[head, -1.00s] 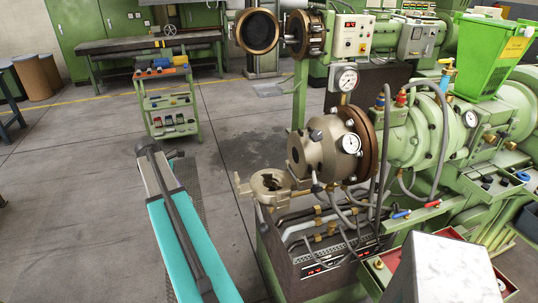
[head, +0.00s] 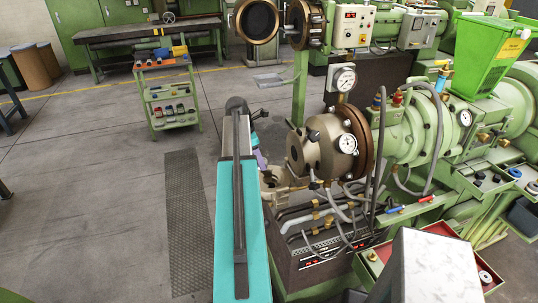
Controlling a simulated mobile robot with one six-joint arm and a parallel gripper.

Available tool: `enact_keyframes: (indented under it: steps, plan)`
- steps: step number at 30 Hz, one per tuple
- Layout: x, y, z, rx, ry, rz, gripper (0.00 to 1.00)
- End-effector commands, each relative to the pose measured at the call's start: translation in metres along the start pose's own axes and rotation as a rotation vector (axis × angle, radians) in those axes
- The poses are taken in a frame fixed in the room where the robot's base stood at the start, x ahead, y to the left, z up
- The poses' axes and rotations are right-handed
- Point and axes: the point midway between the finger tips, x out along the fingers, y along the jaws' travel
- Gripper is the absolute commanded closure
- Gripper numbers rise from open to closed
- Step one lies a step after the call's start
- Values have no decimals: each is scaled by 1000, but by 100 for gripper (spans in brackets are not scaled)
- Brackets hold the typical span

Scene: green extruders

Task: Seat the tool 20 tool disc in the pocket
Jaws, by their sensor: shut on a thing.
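No tool disc can be made out in the head view. My arm reaches up the middle of the picture, and its far end hides what lies behind it. A small purple and teal part shows just right of the arm's end; I cannot tell what it is. My gripper's fingers do not show. The bronze-coloured extruder head (head: 318,148) with a round gauge stands right of my arm. A pale metal clamp-like seat (head: 279,187) sits below it, partly hidden by my arm. I cannot tell whether this seat holds the pocket.
A green tool cart (head: 169,93) stands at the back left, before a workbench (head: 140,32). The green extruder (head: 417,127) with hoses and a hopper (head: 492,45) fills the right. A red-lined tray (head: 455,240) is at lower right.

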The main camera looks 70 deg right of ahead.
Motion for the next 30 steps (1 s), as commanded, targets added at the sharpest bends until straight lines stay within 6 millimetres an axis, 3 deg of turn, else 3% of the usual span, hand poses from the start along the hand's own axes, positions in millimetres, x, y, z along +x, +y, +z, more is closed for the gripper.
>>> enact_keyframes:
  steps: [1,6,20,30]
  plan:
    - [-1,-4,14,-1,0,1,84]
    - [2,-9,34,-13,0,4,84]
    - [2,-9,29,-23,0,7,84]
    - [13,-9,25,-24,0,7,84]
